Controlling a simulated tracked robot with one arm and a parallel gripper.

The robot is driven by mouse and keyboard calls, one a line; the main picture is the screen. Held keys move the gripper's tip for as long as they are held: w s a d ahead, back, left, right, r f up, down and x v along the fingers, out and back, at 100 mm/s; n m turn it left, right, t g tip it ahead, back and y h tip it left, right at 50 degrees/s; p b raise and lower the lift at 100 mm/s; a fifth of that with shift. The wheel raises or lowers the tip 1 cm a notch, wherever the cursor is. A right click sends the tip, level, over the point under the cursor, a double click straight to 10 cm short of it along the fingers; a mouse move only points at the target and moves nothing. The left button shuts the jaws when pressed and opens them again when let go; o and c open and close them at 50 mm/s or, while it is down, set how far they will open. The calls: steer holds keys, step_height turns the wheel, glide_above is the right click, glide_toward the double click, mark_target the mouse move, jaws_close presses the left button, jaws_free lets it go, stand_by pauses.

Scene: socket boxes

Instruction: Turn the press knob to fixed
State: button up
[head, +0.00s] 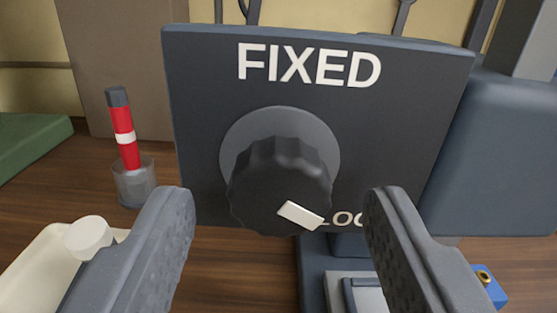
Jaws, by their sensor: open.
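The press knob (278,180) is black and ridged, mounted on a grey disc on a dark panel (400,130). White lettering "FIXED" is above the knob, and a partly hidden word starting "LOO" is below it at the right. The knob's white pointer mark (300,215) is at its lower right, toward the lower word. My gripper (282,208) is open, with one finger to the left and one to the right of the knob. I cannot see contact between the fingers and the knob.
A red and white stick with a dark cap (123,128) stands in a clear cup (134,184) at left. A cream tray (38,268) with a white round piece (88,237) is at lower left. A blue part (490,286) is at lower right.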

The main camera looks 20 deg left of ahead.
steer(key=shift+w+a, duration=0.2)
steer(key=shift+w, duration=0.4)
steer(key=c, duration=1)
steer(key=shift+o, duration=0.2)
steer(key=shift+a, duration=0.1)
